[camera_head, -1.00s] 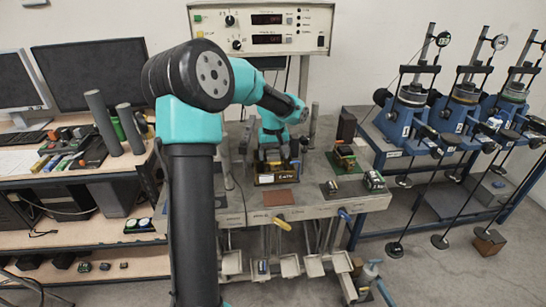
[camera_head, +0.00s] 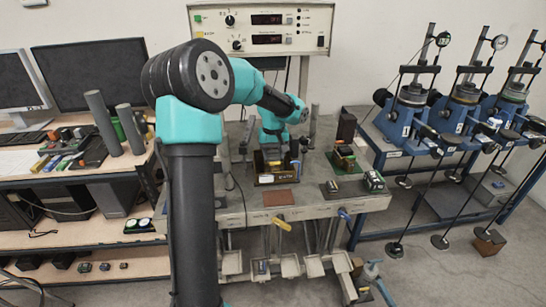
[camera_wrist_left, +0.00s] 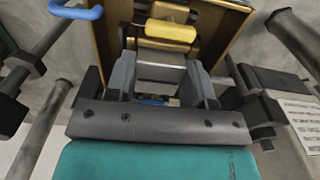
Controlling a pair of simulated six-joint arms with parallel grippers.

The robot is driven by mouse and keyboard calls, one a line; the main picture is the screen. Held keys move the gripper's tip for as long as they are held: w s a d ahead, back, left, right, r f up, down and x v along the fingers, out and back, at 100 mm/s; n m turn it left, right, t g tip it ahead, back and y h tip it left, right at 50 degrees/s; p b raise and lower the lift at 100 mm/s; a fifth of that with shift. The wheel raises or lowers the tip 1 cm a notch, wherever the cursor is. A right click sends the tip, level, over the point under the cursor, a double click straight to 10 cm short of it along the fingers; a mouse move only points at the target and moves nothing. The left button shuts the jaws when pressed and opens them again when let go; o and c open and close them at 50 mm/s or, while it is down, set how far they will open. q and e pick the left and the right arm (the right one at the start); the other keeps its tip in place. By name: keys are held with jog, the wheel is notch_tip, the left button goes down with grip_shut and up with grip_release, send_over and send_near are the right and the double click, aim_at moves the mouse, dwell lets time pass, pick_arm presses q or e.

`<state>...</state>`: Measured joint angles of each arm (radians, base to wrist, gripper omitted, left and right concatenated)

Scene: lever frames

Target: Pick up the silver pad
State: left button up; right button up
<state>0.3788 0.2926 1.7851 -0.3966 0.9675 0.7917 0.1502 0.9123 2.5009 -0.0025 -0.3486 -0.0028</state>
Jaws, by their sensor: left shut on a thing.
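The silver pad (camera_wrist_left: 161,73) shows in the left wrist view as a pale grey block between the two fingers. My left gripper (camera_head: 273,165) is low over a dark box with a brownish frame (camera_head: 277,180) on the bench. In the wrist view the fingers (camera_wrist_left: 161,82) are shut on the pad, one on each side. The pad is hidden by the gripper in the head view. A yellow cylinder (camera_wrist_left: 171,31) lies just beyond the pad in the wrist view. My right gripper is not in view.
A reddish plate (camera_head: 281,198) lies in front of the box on the grey bench (camera_head: 240,213). A green-based device (camera_head: 344,160) and small blocks (camera_head: 374,181) stand to the right. Grey posts (camera_head: 313,122) rise near the gripper. Blue test stands (camera_head: 405,125) are farther right.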

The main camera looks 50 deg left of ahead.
pick_arm(q)
jog(key=shift+r, duration=0.15)
jog(key=shift+r, duration=1.3)
jog(key=s+d+r, duration=0.2)
jog(key=s+d, duration=0.8)
jog(key=d, duration=0.2)
jog(key=shift+s, duration=0.3)
jog(key=s+d+f, duration=0.6)
jog(key=s+d, duration=0.1)
jog(key=d, duration=0.3)
jog(key=shift+s, duration=0.2)
jog(key=shift+w+a, duration=0.1)
jog(key=w+a, duration=0.3)
jog(key=w+a+f, duration=0.1)
jog(key=w+a, duration=0.2)
jog(key=a, duration=0.1)
jog(key=w+a, duration=0.4)
jog(key=shift+f, duration=0.25)
